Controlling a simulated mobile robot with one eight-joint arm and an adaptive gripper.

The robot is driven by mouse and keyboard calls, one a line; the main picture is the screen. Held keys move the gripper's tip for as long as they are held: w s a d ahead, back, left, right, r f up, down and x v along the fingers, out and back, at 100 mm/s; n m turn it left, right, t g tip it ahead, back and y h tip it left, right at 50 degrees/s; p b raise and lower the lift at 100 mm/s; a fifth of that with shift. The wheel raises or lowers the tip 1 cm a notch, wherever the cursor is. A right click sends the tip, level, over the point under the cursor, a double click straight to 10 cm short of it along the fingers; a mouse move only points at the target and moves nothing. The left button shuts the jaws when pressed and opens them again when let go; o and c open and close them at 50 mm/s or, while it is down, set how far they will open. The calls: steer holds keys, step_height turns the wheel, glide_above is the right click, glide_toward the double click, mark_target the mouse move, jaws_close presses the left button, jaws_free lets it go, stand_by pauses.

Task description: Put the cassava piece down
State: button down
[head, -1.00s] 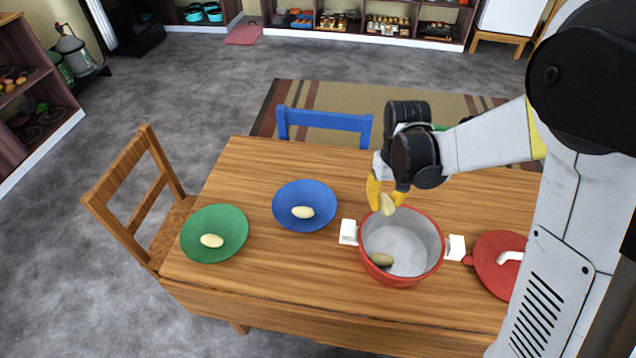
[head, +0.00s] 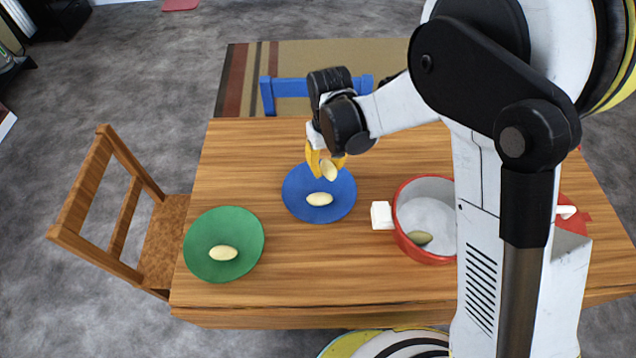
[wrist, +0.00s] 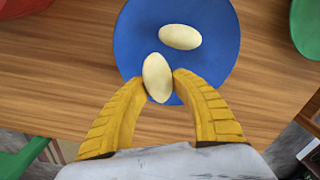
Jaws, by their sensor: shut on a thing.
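My gripper (head: 327,167) is shut on a pale, oval cassava piece (head: 329,171) and holds it above the blue plate (head: 335,207). In the wrist view the held piece (wrist: 157,78) sits between the yellow fingertips (wrist: 158,88), over the plate's near edge. Another cassava piece (head: 320,199) lies on the blue plate, and it also shows in the wrist view (wrist: 180,37). A third pale piece (head: 223,253) lies on the green plate (head: 226,222) at the left.
A red lid (head: 574,222) lies farther right. Chairs stand at the left (head: 121,215) and far side (head: 267,94).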

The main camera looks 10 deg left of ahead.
mark_target(318, 183)
steer(key=shift+s+a+f+b, duration=0.2)
steer(key=shift+a+f, duration=0.25)
steer(key=shift+a, duration=0.1)
steer(key=shift+s+a+f+b, duration=0.15)
steer(key=shift+a+f, duration=0.25)
steer(key=shift+a, duration=0.15)
step_height(318, 183, down, 4)
steer(key=shift+r+b, duration=0.1)
steer(key=shift+b, duration=0.9)
steer(key=shift+r, duration=0.1)
steer(key=c, duration=1.1)
jaws_free()
steer(key=shift+o, duration=0.2)
